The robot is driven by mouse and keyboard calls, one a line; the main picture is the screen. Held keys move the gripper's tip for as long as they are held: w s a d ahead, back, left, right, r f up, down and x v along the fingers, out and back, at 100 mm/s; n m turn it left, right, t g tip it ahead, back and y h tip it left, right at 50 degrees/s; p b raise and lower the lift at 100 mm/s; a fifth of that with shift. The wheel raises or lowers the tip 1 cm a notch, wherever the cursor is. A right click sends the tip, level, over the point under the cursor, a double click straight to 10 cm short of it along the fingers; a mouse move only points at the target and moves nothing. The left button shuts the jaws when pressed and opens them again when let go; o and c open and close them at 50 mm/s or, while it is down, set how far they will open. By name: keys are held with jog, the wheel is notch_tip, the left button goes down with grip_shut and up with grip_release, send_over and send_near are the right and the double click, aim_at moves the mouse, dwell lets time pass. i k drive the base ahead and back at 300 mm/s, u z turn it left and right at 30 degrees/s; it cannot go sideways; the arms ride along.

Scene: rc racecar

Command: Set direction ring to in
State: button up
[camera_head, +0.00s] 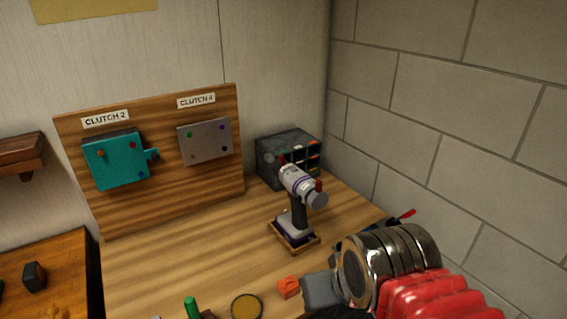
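A white and grey cordless drill (298,186) with purple trim and a dark handle stands upright on a small wooden base (294,238) on the workbench. I cannot make out my gripper's fingertips or anything held.
A wooden board (150,205) labelled CLUTCH 2 and CLUTCH 4 holds a teal plate (115,165) and a grey plate (205,143). A dark drawer box (270,160) stands behind the drill. An orange block (288,287), round disc (247,306) and green peg (191,306) lie near the front. The bench's left-middle is clear.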

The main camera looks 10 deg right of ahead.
aim_at(318, 198)
jog(key=u, duration=1.25)
jog(key=k, duration=0.45)
jog(key=z, duration=0.05)
